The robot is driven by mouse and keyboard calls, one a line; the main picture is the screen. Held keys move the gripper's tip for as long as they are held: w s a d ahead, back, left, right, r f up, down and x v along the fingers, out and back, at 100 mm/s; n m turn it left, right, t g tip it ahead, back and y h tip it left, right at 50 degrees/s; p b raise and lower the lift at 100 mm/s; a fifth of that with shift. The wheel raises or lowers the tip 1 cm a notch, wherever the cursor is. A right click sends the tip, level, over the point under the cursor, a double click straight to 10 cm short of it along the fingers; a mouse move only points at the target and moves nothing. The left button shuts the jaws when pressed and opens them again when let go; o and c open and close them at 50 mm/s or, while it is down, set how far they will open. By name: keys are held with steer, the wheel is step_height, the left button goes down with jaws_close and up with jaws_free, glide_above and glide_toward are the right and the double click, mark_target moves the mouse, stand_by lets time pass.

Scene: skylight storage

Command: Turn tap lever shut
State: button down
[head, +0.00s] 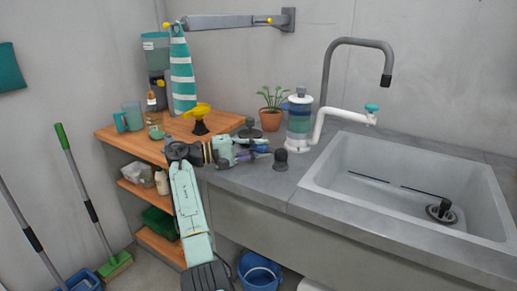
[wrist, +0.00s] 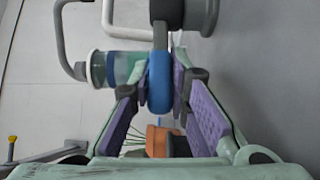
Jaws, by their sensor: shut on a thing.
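The tap lever shows in the wrist view as a rounded blue grip (wrist: 160,80) on a dark grey stem. The stem runs up to a round grey body at the top edge of that view. My gripper (wrist: 158,92) has its purple-padded fingers on both sides of the blue grip and is shut on it. In the head view my gripper (head: 266,150) is low over the grey counter, just left of a short dark grey post (head: 281,159).
A banded canister (head: 299,117) with a white spout stands behind the post, and a potted plant (head: 271,118) beside it. The sink (head: 330,185) is to the right.

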steer(key=shift+w+d, duration=0.1)
stand_by(0.5)
steer(key=c, duration=1.5)
jaws_free()
steer(key=v, duration=1.2)
